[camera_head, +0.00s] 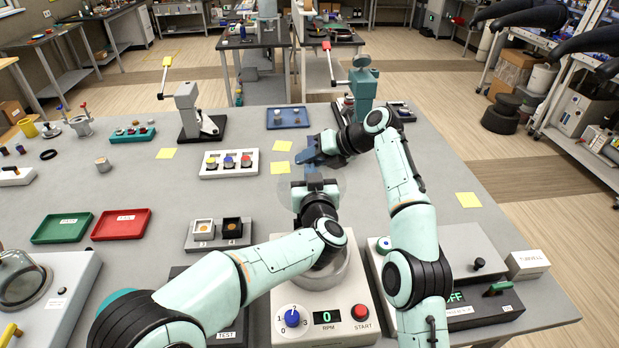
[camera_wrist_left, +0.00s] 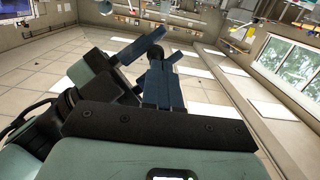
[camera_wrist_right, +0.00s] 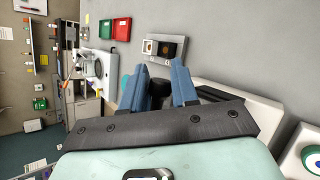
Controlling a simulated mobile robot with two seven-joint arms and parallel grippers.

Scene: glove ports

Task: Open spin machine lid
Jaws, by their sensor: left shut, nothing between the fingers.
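The spin machine (camera_head: 283,325) is a white box at the front centre, with a dial, a display reading 0 and a red START button. Its bowl is largely hidden behind my left arm. A faint see-through disc (camera_head: 287,193), apparently the lid, shows raised around my left gripper (camera_head: 315,178). That gripper is shut, with nothing visible between its fingers (camera_wrist_left: 162,82). My right gripper (camera_head: 310,152) is just beyond it, pointing left. In the right wrist view its fingers (camera_wrist_right: 158,82) are apart, with a dark rounded part behind the gap. Contact with the lid cannot be told.
A white rack with coloured knobs (camera_head: 229,163) stands left of the grippers. A small block tray (camera_head: 218,234), a red tray (camera_head: 121,224) and a green tray (camera_head: 62,228) lie further left. A grey device (camera_head: 470,250) sits right of the machine.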

